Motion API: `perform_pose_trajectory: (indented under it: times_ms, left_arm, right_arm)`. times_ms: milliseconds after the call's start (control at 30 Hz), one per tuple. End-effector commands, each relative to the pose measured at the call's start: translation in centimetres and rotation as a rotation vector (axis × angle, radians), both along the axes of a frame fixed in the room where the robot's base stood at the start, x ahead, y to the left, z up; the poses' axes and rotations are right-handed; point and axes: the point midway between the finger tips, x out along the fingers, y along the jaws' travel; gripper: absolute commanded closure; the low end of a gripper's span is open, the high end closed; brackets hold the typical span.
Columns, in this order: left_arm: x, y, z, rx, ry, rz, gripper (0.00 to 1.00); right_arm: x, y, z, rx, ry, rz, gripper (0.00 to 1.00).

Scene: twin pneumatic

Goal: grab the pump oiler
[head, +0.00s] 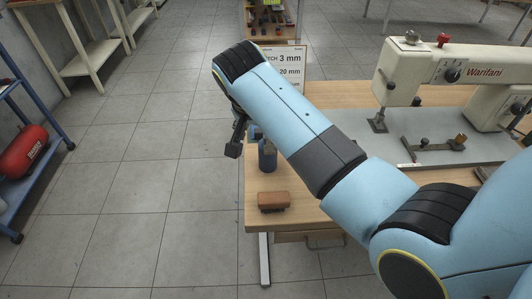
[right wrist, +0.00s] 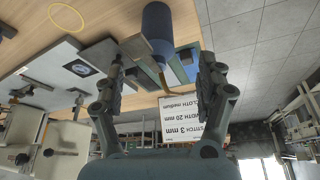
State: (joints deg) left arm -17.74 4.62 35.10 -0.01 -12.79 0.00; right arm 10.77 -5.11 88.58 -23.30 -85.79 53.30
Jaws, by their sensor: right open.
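The pump oiler, a dark blue can (head: 267,157), stands near the left edge of the wooden table, partly hidden behind my right arm. In the right wrist view, which looks upside down, the blue can (right wrist: 157,24) shows with a thin brass-coloured spout. It lies ahead of my right gripper (right wrist: 162,72), roughly in line with the gap between the fingers. The fingers are spread and hold nothing. In the head view my right gripper (head: 236,140) hangs just left of the can, beyond the table edge. My left gripper is out of view.
A brown brush-like block (head: 273,200) lies on the table (head: 310,222) in front of the oiler. A sewing machine (head: 460,65) stands at right. A printed sign (head: 290,62) stands behind my arm. A yellow ring (right wrist: 68,17) shows on the tabletop.

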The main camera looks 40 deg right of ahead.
Motion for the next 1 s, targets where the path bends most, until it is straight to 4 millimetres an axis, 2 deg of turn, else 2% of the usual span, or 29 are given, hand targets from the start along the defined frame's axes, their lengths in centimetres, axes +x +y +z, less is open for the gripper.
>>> perform_pose_trajectory:
  times_ms: [67, 167, 367, 500, 767, 1000]
  left_arm:
    - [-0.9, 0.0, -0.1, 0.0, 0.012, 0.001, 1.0]
    - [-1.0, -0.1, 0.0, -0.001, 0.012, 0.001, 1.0]
    - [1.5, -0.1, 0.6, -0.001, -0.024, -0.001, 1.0]
    - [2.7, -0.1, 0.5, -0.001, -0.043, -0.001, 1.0]
    - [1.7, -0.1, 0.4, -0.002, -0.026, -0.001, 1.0]
    - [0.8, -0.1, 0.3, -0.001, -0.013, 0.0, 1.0]
  right_arm:
    - [0.2, -0.2, -0.7, 0.001, 0.001, 0.0, 0.27]
    - [0.4, -0.6, -1.3, 0.001, 0.0, -0.001, 0.27]
    - [1.0, -2.5, -3.6, -0.001, 0.003, -0.001, 0.27]
    - [1.4, -2.8, -5.2, 0.002, 0.001, 0.0, 0.27]
    - [1.4, -2.8, -5.5, 0.003, -0.001, 0.0, 0.27]
    - [1.4, -2.8, -5.5, 0.002, 0.0, -0.001, 0.58]
